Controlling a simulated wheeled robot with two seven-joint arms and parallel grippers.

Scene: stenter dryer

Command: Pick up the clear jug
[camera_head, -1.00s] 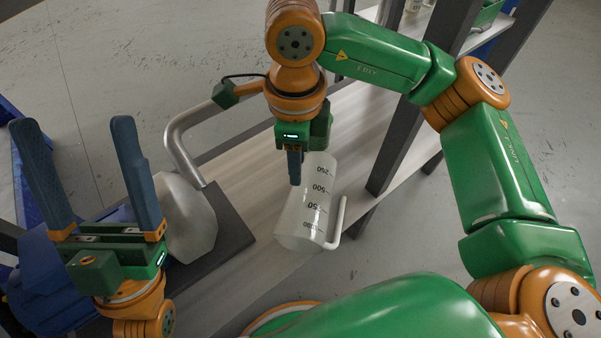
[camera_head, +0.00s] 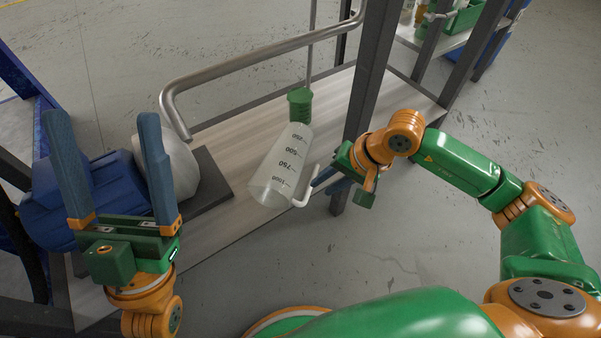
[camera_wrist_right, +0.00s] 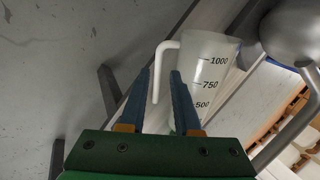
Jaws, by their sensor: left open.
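The clear jug (camera_head: 277,172) is a translucent white measuring jug with black marks and an open white handle (camera_head: 307,186) on its right side. My right gripper (camera_head: 317,184) is beside the handle, coming from the right. In the right wrist view its two blue fingers (camera_wrist_right: 159,72) are apart, and the jug's handle (camera_wrist_right: 157,82) shows between them; I cannot tell whether either touches it. The jug body (camera_wrist_right: 208,70) is just right of the fingers. My left gripper (camera_head: 103,118) is open and empty at the left, away from the jug.
A bent metal pipe (camera_head: 250,65) runs above the shelf (camera_head: 225,235). A dark post (camera_head: 368,85) rises behind the right gripper. A green-ended tool (camera_head: 300,104) is behind the jug. A whitish container (camera_head: 180,165) and a blue one (camera_head: 95,185) are at left.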

